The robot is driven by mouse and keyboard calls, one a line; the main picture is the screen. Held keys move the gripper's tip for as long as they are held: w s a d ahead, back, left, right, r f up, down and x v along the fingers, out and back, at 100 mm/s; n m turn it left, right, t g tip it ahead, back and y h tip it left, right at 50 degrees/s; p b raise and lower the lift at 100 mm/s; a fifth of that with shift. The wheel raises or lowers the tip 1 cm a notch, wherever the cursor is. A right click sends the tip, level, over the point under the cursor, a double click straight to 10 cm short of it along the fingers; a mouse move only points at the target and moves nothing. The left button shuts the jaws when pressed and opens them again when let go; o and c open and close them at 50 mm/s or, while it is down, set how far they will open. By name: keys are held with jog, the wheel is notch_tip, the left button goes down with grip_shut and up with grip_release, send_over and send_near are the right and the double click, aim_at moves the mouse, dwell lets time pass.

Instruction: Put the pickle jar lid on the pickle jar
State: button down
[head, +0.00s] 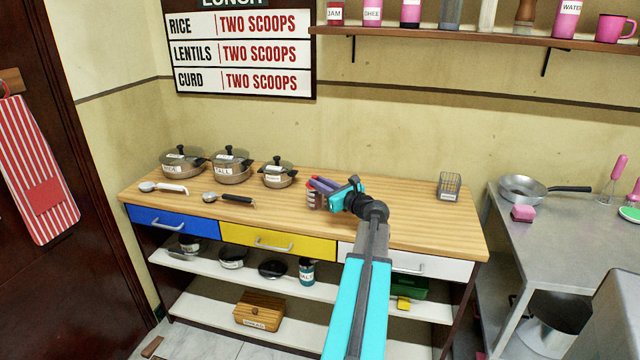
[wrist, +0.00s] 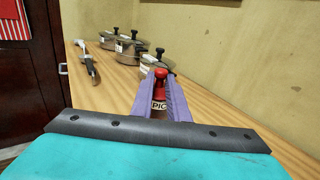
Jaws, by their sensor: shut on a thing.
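The pickle jar (head: 312,200) stands on the wooden counter, partly hidden by my gripper. Its white label, reading "PIC", shows between my fingers in the wrist view (wrist: 159,106). The red pickle jar lid with its knob (wrist: 160,77) is at the jar's top, between my purple fingers. I cannot tell whether it rests on the rim or is slightly above it. My gripper (head: 318,185) is shut on the lid, reaching in from the right in the head view; its fingertips also show in the wrist view (wrist: 160,84).
Several lidded pots, including one small pot (head: 278,174), stand at the back left of the counter (head: 420,225). A ladle (head: 228,198) and a spoon (head: 163,187) lie in front of them. The counter between is clear.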

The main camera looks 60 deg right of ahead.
jog(key=c, duration=2)
grip_release()
jog(key=shift+s, duration=0.1)
jog(key=p+v, duration=0.1)
jog(key=v, duration=0.9)
jog(key=shift+s+a+p, duration=0.15)
jog(key=shift+s+p, duration=0.25)
jog(key=shift+w, duration=0.15)
